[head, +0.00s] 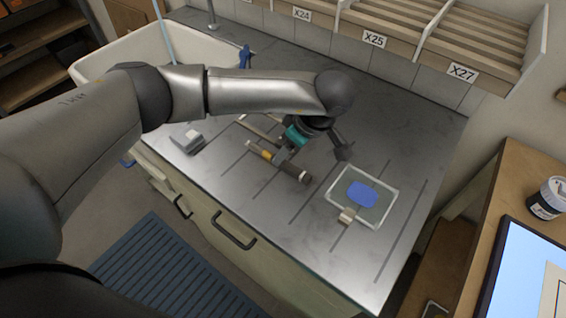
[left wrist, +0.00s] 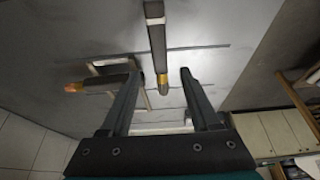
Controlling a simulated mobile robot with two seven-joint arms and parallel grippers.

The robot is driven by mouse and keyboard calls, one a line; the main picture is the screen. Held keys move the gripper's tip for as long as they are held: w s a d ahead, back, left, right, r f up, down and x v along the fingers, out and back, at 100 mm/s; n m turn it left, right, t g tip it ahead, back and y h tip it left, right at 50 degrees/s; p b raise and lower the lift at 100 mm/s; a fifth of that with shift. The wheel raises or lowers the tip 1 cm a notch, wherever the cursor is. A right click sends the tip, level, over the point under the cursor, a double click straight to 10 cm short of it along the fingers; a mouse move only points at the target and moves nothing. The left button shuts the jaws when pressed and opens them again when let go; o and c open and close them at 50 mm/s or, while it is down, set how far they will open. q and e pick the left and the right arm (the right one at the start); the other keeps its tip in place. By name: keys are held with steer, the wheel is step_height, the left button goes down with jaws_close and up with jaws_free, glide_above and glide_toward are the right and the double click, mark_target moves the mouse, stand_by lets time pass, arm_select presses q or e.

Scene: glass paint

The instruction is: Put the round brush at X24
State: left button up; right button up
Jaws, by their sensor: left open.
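My left gripper (head: 314,153) is open and empty above the worktop by this brush. In the left wrist view the brush (left wrist: 156,38) runs between the open fingers of the gripper (left wrist: 160,85), its tip towards the palm; no contact shows. The X24 label (head: 301,14) is on the rack at the back; the slots above it are mostly out of frame. My right gripper is out of view.
A glass pane (head: 386,211) with blue paint (head: 362,194) lies right of the gripper. A small grey block (head: 190,140) is at left. In the left wrist view another orange-tipped tool (left wrist: 75,87) lies near the left finger. Labels X25 (head: 374,39) and X27 (head: 461,72) continue the rack.

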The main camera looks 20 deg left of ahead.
arm_select(q)
steer(key=x, duration=0.4)
steer(key=shift+a+f, duration=0.2)
steer(key=shift+w, duration=0.1)
jaws_close()
stand_by(0.5)
